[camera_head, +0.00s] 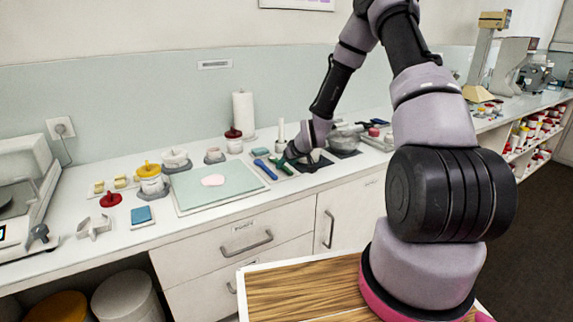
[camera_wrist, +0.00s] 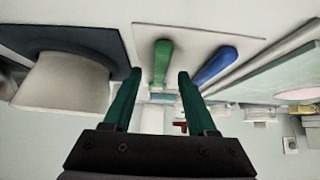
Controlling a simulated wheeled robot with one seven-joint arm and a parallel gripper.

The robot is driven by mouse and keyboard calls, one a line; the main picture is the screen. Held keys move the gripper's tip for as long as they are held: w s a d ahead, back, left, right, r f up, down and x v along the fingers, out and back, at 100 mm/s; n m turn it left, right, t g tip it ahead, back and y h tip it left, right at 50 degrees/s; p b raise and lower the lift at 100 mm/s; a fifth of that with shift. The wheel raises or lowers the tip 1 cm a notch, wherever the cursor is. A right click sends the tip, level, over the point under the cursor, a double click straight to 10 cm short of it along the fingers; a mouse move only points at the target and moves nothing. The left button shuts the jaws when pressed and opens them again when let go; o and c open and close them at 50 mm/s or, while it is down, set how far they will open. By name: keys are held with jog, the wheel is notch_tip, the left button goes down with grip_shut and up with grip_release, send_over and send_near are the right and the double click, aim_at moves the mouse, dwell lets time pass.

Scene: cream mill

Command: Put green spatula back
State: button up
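The green spatula (camera_head: 281,165) lies on a pale flat holder on the counter, just right of the blue spatula (camera_head: 264,169). In the wrist view the green spatula (camera_wrist: 162,60) shows between and beyond my fingertips, with the blue spatula (camera_wrist: 214,66) to its right. My gripper (camera_wrist: 159,73) is open, with two dark green fingers and nothing seen held between them. In the head view my gripper (camera_head: 292,153) is low over the counter beside the green spatula, partly hidden by my wrist. I cannot tell whether the fingers touch it.
A pale green board (camera_head: 217,186) with a pink piece (camera_head: 213,180) lies to the left. In the wrist view a pale vessel (camera_wrist: 62,82) on a dark mat (camera_wrist: 85,38) stands close to my left finger. A paper roll (camera_head: 243,112) stands behind.

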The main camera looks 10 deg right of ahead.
jog(key=s+d+r+m+h, duration=0.1)
jog(key=s+d+r, duration=0.1)
jog(key=s+r, duration=0.55)
jog(key=s+d+r+m+h, duration=0.15)
jog(key=s+r, duration=0.25)
jog(key=r, duration=0.6)
jog(key=s+d+r+m, duration=0.1)
jog(key=s+d+r, duration=0.1)
jog(key=s+r, duration=0.5)
jog(key=s+a+r+m+g+y, duration=0.1)
jog(key=s+r+m, duration=0.3)
jog(key=s+r, duration=1)
jog(key=s+y, duration=0.1)
jog(key=s, duration=0.2)
jog(key=shift+s, duration=0.2)
jog(key=shift+a+r, duration=0.1)
